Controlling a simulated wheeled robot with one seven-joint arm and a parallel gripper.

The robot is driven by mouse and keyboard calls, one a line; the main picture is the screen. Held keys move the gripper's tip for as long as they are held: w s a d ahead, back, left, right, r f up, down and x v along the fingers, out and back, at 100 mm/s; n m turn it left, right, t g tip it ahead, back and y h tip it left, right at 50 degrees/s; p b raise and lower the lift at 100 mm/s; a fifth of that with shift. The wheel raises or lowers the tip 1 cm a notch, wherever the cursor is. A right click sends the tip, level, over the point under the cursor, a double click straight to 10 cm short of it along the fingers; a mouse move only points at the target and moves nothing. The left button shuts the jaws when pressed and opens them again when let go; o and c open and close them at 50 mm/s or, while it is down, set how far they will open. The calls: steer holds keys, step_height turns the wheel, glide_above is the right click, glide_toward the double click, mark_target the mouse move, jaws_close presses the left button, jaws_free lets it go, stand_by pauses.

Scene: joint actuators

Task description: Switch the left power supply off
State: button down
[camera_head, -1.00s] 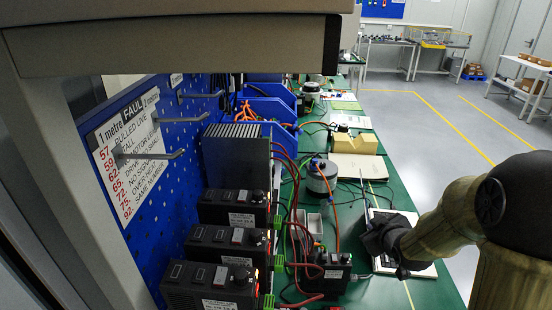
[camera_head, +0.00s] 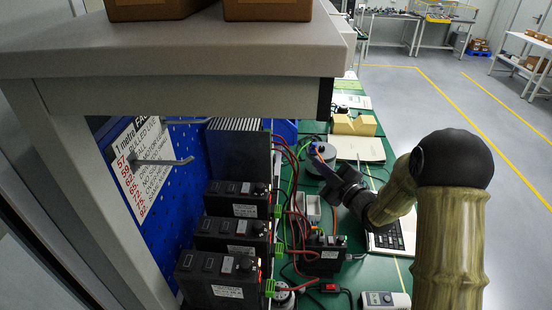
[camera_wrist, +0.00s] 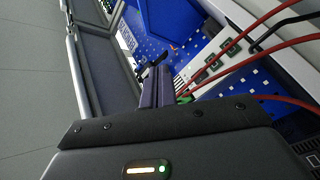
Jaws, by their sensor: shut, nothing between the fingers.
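Several black power-supply-like boxes show in the head view. Three stand in a row along the blue board: the near one (camera_head: 218,280), the middle one (camera_head: 232,238) and the far one (camera_head: 238,199). Each has a small switch and knob on top and a lit orange edge. A separate black box (camera_head: 325,254) stands to their right. I cannot tell which one the task calls left. My gripper (camera_head: 317,158) is shut and empty, beyond and right of the row, near a grey round motor (camera_head: 320,162). In the wrist view its fingers (camera_wrist: 157,64) point toward the blue board, touching no box visibly.
A grey shelf (camera_head: 170,60) overhangs the row at the upper left. Red and green cables (camera_head: 288,165) run beside the boxes. A finned black block (camera_head: 238,152) stands behind them. A red switch (camera_head: 329,287) and a grey meter (camera_head: 384,300) lie at the front. Open floor is right.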

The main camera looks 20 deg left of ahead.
mark_target(275, 161)
steer(key=s+a+p, duration=0.1)
steer(key=a, duration=0.7)
steer(key=shift+a, duration=0.3)
steer(key=shift+a, duration=0.15)
stand_by(1.8)
steer(key=shift+s+a+b, duration=0.15)
steer(key=shift+a+b, duration=0.15)
steer(key=shift+b, duration=0.05)
steer(key=shift+d, duration=0.1)
steer(key=shift+s+a, duration=0.1)
steer(key=shift+a, duration=0.15)
